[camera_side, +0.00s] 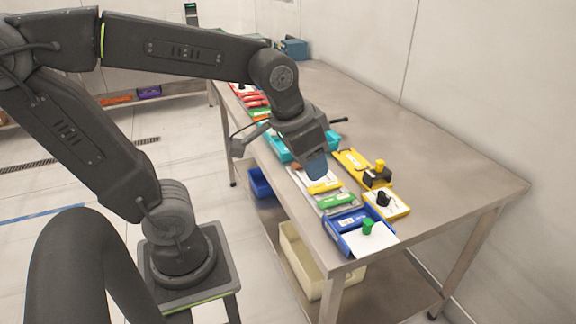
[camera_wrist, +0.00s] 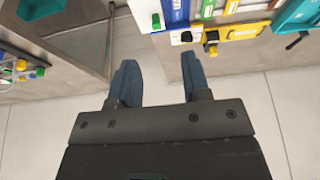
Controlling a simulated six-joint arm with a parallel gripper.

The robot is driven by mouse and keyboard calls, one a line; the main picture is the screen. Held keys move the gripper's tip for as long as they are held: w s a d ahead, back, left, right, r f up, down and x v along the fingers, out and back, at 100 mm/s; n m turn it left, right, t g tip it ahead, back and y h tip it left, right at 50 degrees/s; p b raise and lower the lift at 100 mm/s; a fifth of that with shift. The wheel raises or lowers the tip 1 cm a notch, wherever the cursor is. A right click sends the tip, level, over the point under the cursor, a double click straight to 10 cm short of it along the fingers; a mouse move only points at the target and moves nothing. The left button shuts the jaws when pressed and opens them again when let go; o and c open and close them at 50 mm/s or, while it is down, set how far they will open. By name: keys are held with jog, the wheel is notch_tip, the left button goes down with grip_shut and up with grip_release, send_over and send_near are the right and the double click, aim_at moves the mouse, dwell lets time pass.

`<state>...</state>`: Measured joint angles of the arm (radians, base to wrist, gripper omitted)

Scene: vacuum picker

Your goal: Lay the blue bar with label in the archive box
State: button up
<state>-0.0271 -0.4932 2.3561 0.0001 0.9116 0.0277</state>
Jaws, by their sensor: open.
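A blue piece with a white label (camera_side: 343,222), which looks like the blue bar, lies at the near end of the table row. It also shows at the top of the wrist view (camera_wrist: 180,14). My gripper (camera_side: 317,170) is above the row in the side view, beyond the blue piece. In the wrist view my gripper (camera_wrist: 159,60) has its two blue fingers wide apart, with nothing between them. I cannot tell which container is the archive box.
A white plate with a green knob (camera_side: 376,241) sits beside the blue piece. Green (camera_side: 336,201) and yellow (camera_side: 325,187) bars and yellow holders (camera_side: 392,206) lie close by. A cream bin (camera_side: 300,262) is under the table. The table's right side is clear.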

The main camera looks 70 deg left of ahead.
jog(key=shift+t, duration=0.7)
jog(key=s, duration=0.4)
jog(key=shift+s+d+r, duration=0.1)
jog(key=shift+s+d, duration=0.25)
jog(key=shift+s, duration=0.05)
